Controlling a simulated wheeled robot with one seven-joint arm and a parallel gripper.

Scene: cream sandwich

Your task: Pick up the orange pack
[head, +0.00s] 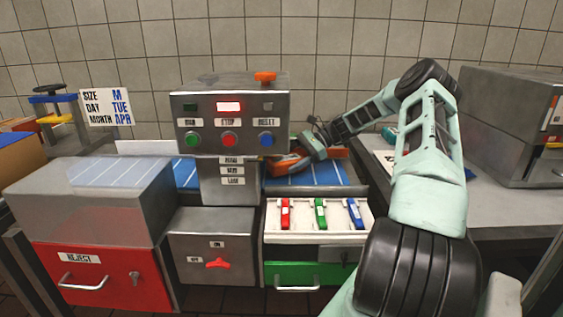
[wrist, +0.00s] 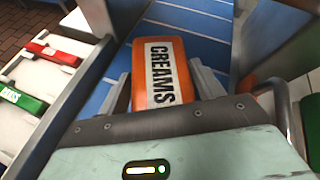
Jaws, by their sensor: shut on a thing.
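The orange pack (wrist: 183,80) has a white label reading CREAMS and lies between the two fingers of my gripper (wrist: 163,88) in the wrist view. The gripper is shut on it, with one finger against each long side. The pack is over the blue belt (wrist: 112,95); I cannot tell whether it touches the belt. In the head view, the pack (head: 287,166) shows only in part beside my gripper (head: 292,158), to the right of the control column.
A white tray (head: 283,238) with red, green and blue pieces sits in front of the belt. A metal control box (head: 282,90) stands left of my gripper. Another orange part (wrist: 268,82) is close on the right in the wrist view. A metal machine (head: 505,125) stands at right.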

